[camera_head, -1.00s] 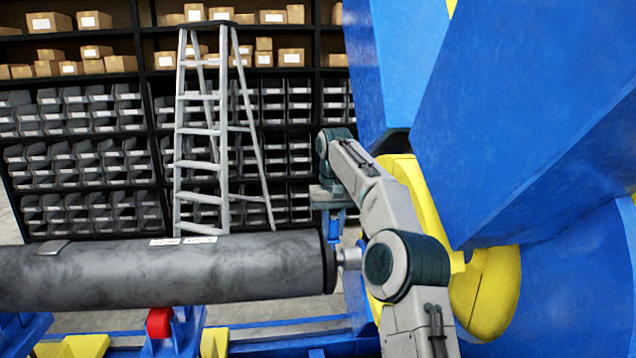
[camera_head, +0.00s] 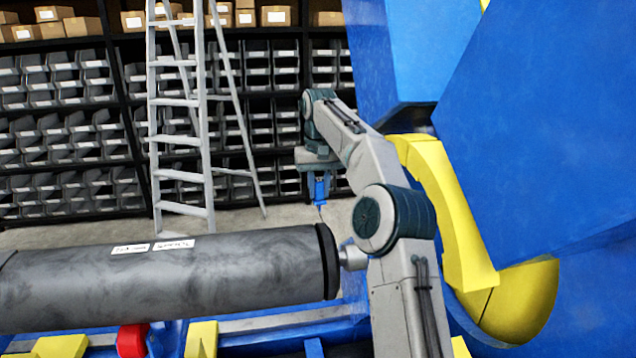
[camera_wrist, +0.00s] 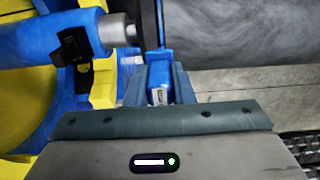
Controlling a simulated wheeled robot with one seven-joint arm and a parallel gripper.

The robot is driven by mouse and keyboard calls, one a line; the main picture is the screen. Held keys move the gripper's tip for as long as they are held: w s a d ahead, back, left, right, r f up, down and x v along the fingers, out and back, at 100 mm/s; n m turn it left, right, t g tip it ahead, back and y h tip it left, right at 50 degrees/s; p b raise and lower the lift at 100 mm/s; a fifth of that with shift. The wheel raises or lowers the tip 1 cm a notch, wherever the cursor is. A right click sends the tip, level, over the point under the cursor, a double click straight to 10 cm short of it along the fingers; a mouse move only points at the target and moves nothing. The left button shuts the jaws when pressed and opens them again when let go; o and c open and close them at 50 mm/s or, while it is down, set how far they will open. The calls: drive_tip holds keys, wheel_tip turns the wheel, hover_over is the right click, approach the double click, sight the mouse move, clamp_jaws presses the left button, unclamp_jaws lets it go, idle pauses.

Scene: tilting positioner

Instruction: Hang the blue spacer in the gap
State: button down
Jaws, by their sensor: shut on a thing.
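My gripper (camera_head: 320,190) is shut on the blue spacer (camera_wrist: 159,76), a small blue block with a pale label-like patch. In the head view the blue spacer (camera_head: 320,185) points down, above and behind the end of the grey roller (camera_head: 200,275). In the wrist view it sits between my two fingers (camera_wrist: 160,88). Beyond it are the roller's dark end disc (camera_wrist: 148,25) and the grey roller (camera_wrist: 240,38) at right. A blue cylinder (camera_wrist: 70,42) with a silver shaft (camera_wrist: 118,30) is at left. I cannot tell whether the spacer touches the disc.
The large blue and yellow positioner (camera_head: 540,130) fills the right side. Red (camera_head: 132,340) and yellow (camera_head: 201,338) support parts lie below the roller. A ladder (camera_head: 180,120) and shelves of grey bins (camera_head: 60,130) stand behind. Bare floor (camera_head: 250,217) shows between.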

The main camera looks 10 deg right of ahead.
sight(319, 199)
drive_tip(key=shift+f, duration=3.05)
drive_tip(key=shift+f+b, duration=0.65)
drive_tip(key=shift+f, duration=0.55)
drive_tip(key=c, duration=1.2)
unclamp_jaws()
drive_tip(key=shift+o, duration=0.2)
